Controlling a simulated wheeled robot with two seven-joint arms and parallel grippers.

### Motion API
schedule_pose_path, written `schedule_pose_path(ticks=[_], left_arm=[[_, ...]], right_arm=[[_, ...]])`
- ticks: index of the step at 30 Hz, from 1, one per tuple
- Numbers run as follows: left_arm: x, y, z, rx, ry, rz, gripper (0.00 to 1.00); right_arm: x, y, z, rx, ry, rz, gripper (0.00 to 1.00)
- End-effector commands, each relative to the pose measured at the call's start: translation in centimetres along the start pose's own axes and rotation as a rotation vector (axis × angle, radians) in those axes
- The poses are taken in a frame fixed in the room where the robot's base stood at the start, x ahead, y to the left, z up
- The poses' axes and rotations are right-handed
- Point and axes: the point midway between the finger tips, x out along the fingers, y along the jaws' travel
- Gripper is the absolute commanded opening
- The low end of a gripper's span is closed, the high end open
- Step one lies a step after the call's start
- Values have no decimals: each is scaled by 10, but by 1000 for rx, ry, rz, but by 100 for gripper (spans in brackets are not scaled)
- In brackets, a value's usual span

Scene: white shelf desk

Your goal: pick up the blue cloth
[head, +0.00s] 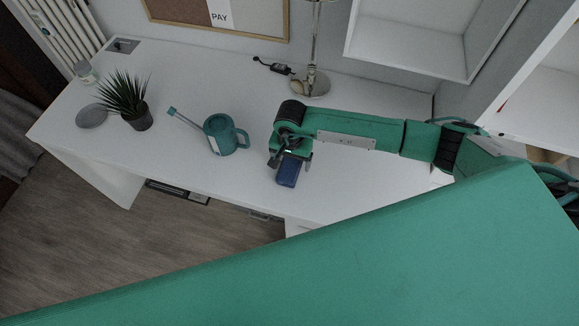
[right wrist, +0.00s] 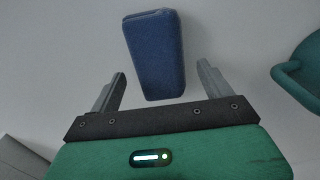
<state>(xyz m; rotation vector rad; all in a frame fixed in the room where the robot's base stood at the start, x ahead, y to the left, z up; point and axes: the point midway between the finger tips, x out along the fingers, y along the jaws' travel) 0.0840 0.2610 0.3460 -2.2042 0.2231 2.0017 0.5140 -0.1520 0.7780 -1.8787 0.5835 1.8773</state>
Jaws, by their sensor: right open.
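The blue cloth (head: 288,171) is a folded, block-like bundle lying on the white desk (head: 330,195) near its front edge. In the right wrist view the blue cloth (right wrist: 155,55) lies ahead of my right gripper, roughly between the lines of its two fingers. My right gripper (head: 290,155) is over the desk at the cloth's far side. In the right wrist view my right gripper (right wrist: 161,85) is open, with nothing held between its fingers. The left gripper is not in view.
A teal watering can (head: 222,136) stands left of my right gripper; its edge also shows in the right wrist view (right wrist: 305,75). A potted plant (head: 128,100), a grey rounded object (head: 91,116) and a lamp base (head: 311,82) stand farther off. The desk right of the cloth is clear.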

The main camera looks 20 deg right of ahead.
Motion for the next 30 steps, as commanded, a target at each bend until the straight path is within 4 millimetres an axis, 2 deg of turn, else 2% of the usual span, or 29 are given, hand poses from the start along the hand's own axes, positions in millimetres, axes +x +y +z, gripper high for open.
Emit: schedule_pose_path(ticks=[3, 4, 11, 23, 26, 30], left_arm=[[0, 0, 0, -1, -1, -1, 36], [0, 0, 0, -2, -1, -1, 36], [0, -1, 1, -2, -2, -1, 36], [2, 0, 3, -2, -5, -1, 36], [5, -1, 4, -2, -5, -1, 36], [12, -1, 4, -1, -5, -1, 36]], right_arm=[[0, 0, 0, 0, 0, 0, 82], [0, 0, 0, 0, 0, 0, 78], [0, 0, 0, 0, -1, 0, 33], [-6, 0, 0, 0, -1, -1, 33], [-17, -1, -1, 0, 1, -3, 33], [-46, -1, -2, -1, 4, -5, 33]])
